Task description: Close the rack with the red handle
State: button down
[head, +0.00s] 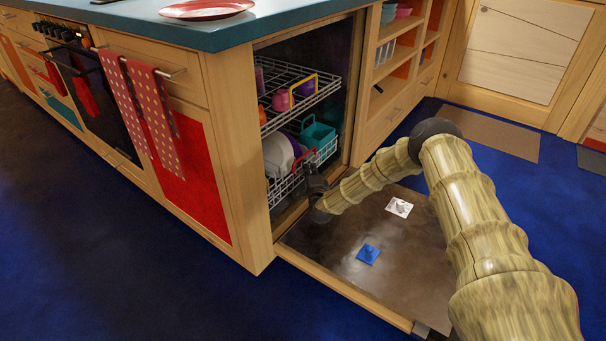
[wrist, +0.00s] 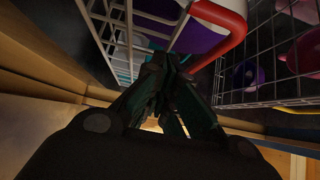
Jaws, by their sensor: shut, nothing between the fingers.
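The lower rack (head: 282,190) is a white wire basket in the open dishwasher, with a red handle (head: 304,160) on its front. It holds a white plate (head: 278,154), a purple item and a teal basket (head: 318,137). The red handle (wrist: 232,28) also shows large at the top of the wrist view, beside the rack's white wires (wrist: 128,22). My gripper (head: 314,172) is at the front of the lower rack, close to the handle; I cannot tell whether it touches. In the wrist view its fingers (wrist: 172,62) are together and empty.
The upper rack (head: 298,108) with a yellow handle (head: 295,90) holds pink and purple cups. The dishwasher door (head: 330,262) lies folded down under my arm, with a blue piece (head: 368,254) and a white piece (head: 399,207) on it. Blue floor is clear on the left.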

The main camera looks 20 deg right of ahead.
jog(key=shift+w+a+r, duration=0.1)
jog(key=shift+w+a, duration=0.1)
jog(key=shift+w, duration=0.1)
jog(key=shift+w+a+r, duration=0.1)
jog(key=shift+a, duration=0.15)
